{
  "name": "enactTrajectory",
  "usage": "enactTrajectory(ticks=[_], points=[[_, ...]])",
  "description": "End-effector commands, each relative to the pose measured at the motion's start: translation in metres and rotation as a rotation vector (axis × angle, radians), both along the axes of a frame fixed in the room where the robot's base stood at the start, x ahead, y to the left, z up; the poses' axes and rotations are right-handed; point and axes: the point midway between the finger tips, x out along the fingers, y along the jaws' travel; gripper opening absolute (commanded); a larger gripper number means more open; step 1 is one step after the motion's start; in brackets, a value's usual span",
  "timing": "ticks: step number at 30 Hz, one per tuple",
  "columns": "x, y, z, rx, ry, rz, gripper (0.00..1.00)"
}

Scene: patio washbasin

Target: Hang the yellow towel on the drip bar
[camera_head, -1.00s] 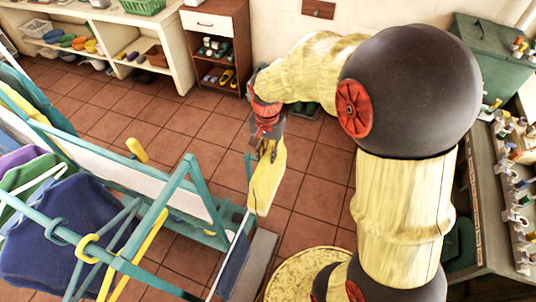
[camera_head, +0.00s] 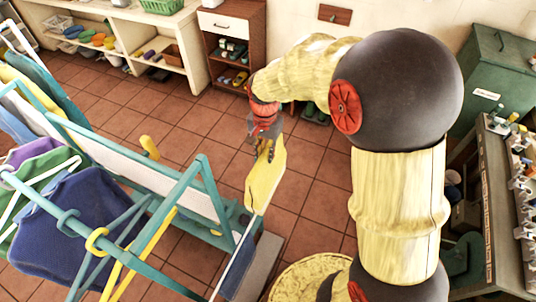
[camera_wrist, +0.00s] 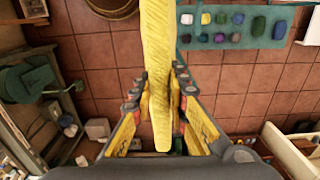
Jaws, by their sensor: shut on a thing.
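The yellow towel (camera_head: 266,178) hangs as a narrow strip from my gripper (camera_head: 268,140), over the floor to the right of the teal rack. In the wrist view the towel (camera_wrist: 157,60) runs between the fingers of my gripper (camera_wrist: 165,95), which is shut on it. The teal rack (camera_head: 205,185) stands at the left with several bars and hanging clothes. The towel's lower end is close to the rack's right end in the head view; I cannot tell whether they touch. I cannot tell which bar is the drip bar.
Blue, green and purple clothes (camera_head: 75,215) hang on the rack's near side. White shelves (camera_head: 150,35) and a brown cabinet (camera_head: 232,45) stand at the back. A cluttered counter (camera_head: 510,210) and green bin (camera_head: 495,75) are at the right.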

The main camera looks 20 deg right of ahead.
Motion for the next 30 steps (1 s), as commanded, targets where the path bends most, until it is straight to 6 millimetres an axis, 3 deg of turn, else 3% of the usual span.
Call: enactTrajectory(ticks=[11,30], points=[[0.0,0.0,-0.004,0.0,0.0,0.0,0.0],[0.0,0.0,-0.07,0.0,0.0,0.0,0.0]])
